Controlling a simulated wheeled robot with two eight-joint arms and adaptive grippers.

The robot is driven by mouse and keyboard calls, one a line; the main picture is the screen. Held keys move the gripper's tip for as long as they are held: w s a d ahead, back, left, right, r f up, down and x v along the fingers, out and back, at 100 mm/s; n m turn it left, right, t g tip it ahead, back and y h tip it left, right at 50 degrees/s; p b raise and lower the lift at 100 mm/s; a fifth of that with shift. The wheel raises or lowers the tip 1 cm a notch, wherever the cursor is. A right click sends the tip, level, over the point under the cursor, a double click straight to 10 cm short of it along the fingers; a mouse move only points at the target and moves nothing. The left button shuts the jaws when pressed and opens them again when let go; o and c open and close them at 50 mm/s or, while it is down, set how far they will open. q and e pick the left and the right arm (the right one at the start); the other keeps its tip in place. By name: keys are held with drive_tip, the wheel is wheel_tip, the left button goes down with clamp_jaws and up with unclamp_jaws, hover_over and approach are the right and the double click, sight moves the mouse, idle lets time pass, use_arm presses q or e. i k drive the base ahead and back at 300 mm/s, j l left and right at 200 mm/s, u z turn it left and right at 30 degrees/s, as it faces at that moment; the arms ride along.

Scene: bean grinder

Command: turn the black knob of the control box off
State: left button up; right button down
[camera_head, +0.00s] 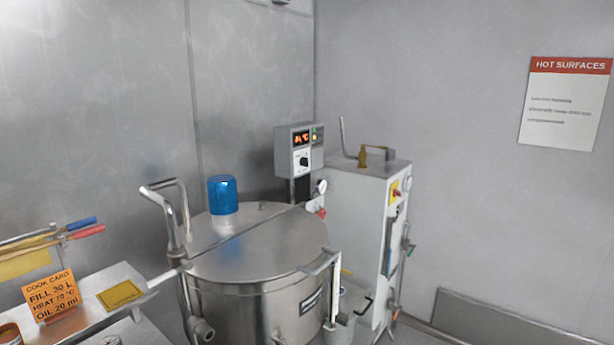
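The control box (298,150) is a grey box on a post behind the large steel kettle, at the middle of the head view. It has a lit orange display (302,140) at its top and a small green light beside it. The black knob (304,161) sits on a white plate below the display. Its exact pointer position is too small to tell. Neither of my grippers shows in this view.
The lidded steel kettle (262,250) with a blue cap (222,195) stands in front of the box. A white cabinet (350,215) with a gauge and pipes stands to the right. A steel table (85,310) with an orange cook card (50,293) is at lower left.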

sight(304, 162)
drive_tip(key=i+l, duration=0.85)
drive_tip(key=i+l+u, duration=0.15)
drive_tip(key=i+l, duration=0.65)
drive_tip(key=l, duration=0.15)
